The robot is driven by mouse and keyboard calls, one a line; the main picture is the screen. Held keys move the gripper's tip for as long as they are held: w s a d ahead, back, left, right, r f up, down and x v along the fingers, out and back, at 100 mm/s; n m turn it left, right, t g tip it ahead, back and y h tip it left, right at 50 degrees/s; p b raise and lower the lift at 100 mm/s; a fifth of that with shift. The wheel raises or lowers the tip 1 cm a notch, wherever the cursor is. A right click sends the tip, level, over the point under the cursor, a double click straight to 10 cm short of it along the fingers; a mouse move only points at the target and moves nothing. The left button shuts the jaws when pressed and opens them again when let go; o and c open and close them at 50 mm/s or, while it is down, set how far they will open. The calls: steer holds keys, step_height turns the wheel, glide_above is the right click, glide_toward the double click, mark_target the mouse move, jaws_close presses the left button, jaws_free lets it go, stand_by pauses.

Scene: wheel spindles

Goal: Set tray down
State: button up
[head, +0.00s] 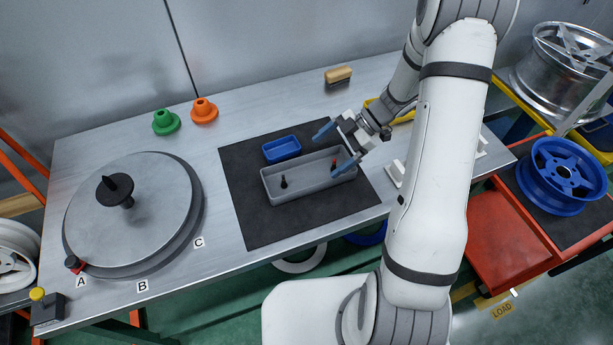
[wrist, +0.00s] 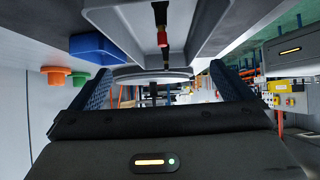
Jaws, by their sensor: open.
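A long grey tray (head: 315,191) rests on the black mat (head: 262,228) on the workbench. It holds a dark upright peg (head: 284,183) toward its left end and a small red-topped piece (head: 334,162) toward its right end. My gripper (head: 335,148) is open at the tray's right end, with one blue finger behind the tray and the other over its right end. In the wrist view the grey tray (wrist: 120,20) shows above and beyond the open fingers (wrist: 160,84), with the red-topped piece (wrist: 162,38) inside. I cannot tell whether the fingers touch the tray.
A small blue bin (head: 282,149) stands just behind the tray. A round turntable (head: 150,225) with a black knob fills the bench's left. The mat in front is clear.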

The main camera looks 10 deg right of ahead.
mark_target(295, 183)
steer(key=shift+s+a+f, duration=0.2)
steer(key=shift+s+f, duration=0.05)
steer(key=shift+s, duration=0.1)
steer(key=x, duration=0.7)
steer(key=shift+s+f, duration=0.1)
steer(key=c, duration=0.8)
